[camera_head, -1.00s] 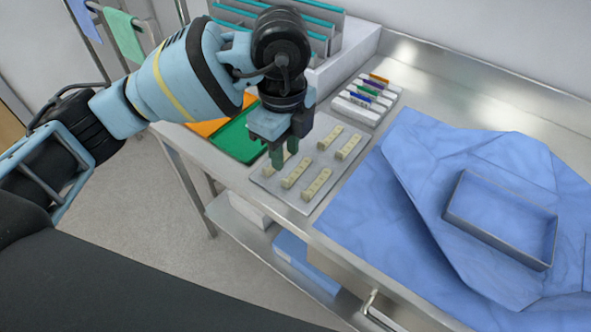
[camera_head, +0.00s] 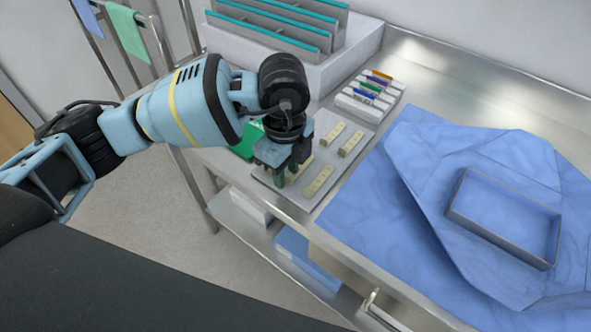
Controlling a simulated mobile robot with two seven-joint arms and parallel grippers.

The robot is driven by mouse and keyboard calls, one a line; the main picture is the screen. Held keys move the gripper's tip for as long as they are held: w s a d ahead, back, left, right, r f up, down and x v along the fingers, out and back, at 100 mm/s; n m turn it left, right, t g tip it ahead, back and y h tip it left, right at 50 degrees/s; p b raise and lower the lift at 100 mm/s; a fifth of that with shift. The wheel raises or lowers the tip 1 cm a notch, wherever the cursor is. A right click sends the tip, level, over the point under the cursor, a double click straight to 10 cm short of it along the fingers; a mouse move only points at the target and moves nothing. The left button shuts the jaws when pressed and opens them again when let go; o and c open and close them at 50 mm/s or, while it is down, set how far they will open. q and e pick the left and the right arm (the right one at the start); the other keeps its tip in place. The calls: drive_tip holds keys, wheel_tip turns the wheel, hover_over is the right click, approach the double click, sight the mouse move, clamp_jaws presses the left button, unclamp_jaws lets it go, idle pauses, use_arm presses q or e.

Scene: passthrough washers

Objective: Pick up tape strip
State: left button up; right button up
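Several beige tape strips with small dots lie on a flat grey tray (camera_head: 264,176) on the steel counter. One strip (camera_head: 319,181) lies just right of my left gripper, and two more, a far strip (camera_head: 331,134) and a right strip (camera_head: 351,143), lie beyond it. My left gripper (camera_head: 287,177) points down low over the tray's left part. Its two green-tipped fingers look apart, around or beside another strip that they and the hand mostly hide. Contact with that strip cannot be made out. My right gripper is out of view.
A rack with teal-edged dividers (camera_head: 270,35) stands behind. A white holder with coloured labels (camera_head: 368,97) is behind the tray. A green sheet (camera_head: 246,145) lies left of the tray.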

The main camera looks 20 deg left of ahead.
use_arm(q)
drive_tip(key=shift+f, duration=0.2)
clamp_jaws()
drive_tip(key=shift+r, duration=0.1)
drive_tip(key=shift+r, duration=0.4)
drive_tip(key=r, duration=0.2)
drive_tip(key=shift+s+d+r, duration=0.35)
drive_tip(key=s+d+r, duration=0.1)
drive_tip(key=s+d, duration=0.9)
drive_tip(key=s, duration=0.1)
drive_tip(key=shift+s+r, duration=0.15)
drive_tip(key=shift+s, duration=0.05)
